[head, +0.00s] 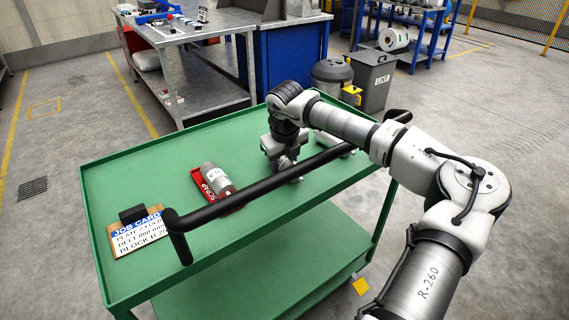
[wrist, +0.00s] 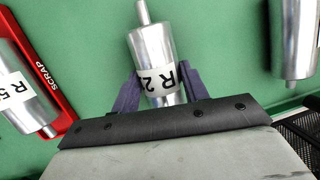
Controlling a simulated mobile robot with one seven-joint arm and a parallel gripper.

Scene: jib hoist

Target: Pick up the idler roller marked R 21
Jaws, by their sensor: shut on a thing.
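A silver idler roller (wrist: 153,48) lies between the two dark fingers of my gripper (wrist: 160,84) in the wrist view. Its white label reads "R 2", and the rest of the mark is hidden by the right finger. My gripper is shut on this roller, with a finger on each side of its body. In the head view my gripper (head: 284,166) is low over the green cart top, behind the black handle bar, and the held roller is mostly hidden there. I cannot tell whether the roller touches the cart.
A roller (head: 215,178) labelled "R 5" lies in the red SCRAP tray (wrist: 42,72) to the left. Another roller (wrist: 296,38) lies to the right. The black handle bar (head: 270,172) crosses the cart's near side.

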